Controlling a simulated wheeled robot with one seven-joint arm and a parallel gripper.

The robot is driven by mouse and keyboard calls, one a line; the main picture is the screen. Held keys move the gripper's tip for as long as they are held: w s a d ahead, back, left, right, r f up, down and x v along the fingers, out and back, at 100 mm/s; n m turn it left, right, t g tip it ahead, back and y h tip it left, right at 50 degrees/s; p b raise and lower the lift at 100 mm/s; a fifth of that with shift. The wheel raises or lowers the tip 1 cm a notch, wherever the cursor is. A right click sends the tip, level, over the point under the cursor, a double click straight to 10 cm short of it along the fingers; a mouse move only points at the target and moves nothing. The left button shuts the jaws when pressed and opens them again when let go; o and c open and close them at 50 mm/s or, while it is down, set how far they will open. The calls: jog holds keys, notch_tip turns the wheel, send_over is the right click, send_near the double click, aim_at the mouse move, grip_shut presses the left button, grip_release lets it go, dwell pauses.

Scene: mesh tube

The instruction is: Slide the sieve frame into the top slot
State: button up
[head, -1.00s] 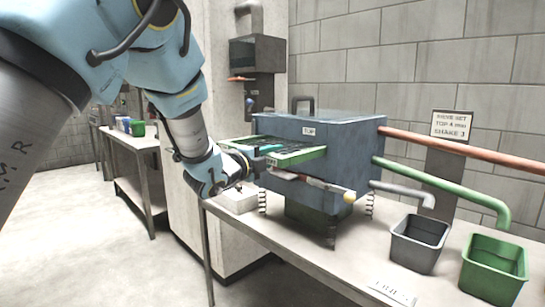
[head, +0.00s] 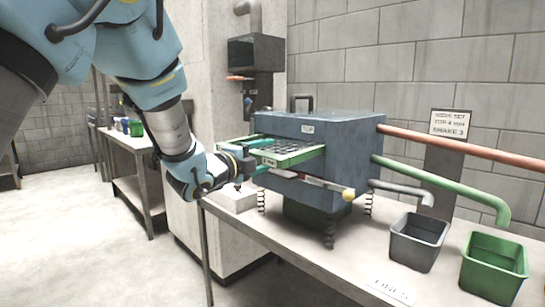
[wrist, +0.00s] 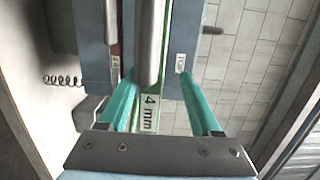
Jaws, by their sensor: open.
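The green sieve frame (head: 285,157) projects from the upper slot of the blue-grey box (head: 340,160), below its TOP label. It lies about level, its inner part inside the box. Its front carries a "4 mm" label, which also shows on the sieve frame in the wrist view (wrist: 150,115). My gripper (head: 262,156) is at the frame's front end, its teal fingers spread. In the wrist view my gripper (wrist: 157,78) has one finger on each side of the frame, with gaps visible. A grey bar crosses in front of part of the frame there.
A grey bin (head: 418,243) and a green bin (head: 494,265) stand on the table (head: 330,270) under pipes. The floor at left is open.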

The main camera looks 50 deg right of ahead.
jog(key=a, duration=0.2)
jog(key=a+b, duration=0.1)
jog(key=a, duration=0.4)
jog(key=shift+s+a, duration=0.15)
jog(key=shift+s, duration=0.2)
